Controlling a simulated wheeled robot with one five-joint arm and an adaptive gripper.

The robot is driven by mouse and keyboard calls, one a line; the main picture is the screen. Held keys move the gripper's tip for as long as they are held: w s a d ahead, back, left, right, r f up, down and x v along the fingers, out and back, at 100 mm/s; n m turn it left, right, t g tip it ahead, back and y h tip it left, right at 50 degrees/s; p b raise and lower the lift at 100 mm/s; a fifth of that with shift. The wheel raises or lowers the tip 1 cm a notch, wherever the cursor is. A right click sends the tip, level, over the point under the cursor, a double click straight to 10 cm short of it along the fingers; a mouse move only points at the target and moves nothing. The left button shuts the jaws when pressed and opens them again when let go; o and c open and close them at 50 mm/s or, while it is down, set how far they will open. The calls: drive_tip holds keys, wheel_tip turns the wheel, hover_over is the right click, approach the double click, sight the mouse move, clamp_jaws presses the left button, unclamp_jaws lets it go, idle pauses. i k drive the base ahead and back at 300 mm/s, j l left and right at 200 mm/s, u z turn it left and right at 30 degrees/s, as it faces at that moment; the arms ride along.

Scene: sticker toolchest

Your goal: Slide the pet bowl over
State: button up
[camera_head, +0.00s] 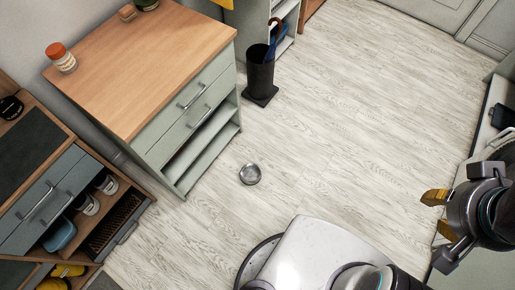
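The pet bowl (250,174) is a small round grey metal bowl. It sits upright on the pale wood floor in the middle of the camera_head view, in front of the drawer cabinet. My gripper (437,214) is at the right side of the view, well apart from the bowl. Its two yellow-tipped fingers are spread with a gap between them, and nothing shows between them.
A cabinet with a wooden top (130,75) stands left of the bowl. A dark umbrella stand (260,78) is behind it. My white base is at the bottom. A low shelf unit (62,185) is at left. The floor right of the bowl is clear.

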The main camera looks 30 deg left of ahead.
sight(250, 174)
drive_tip(key=i+u, duration=0.25)
drive_tip(key=i, duration=0.3)
drive_tip(key=i+l+u, duration=0.1)
drive_tip(key=i+u, duration=0.15)
drive_tip(key=i, duration=0.25)
drive_tip(key=i+l+u, duration=0.25)
drive_tip(key=i, duration=0.3)
drive_tip(key=i+j+u, duration=0.15)
drive_tip(key=u, duration=0.25)
drive_tip(key=i+u, duration=0.65)
drive_tip(key=u, duration=0.15)
drive_tip(key=i+l+u, duration=0.1)
drive_tip(key=i+u, duration=0.6)
drive_tip(key=u, duration=5.15)
drive_tip(key=k+l, duration=0.05)
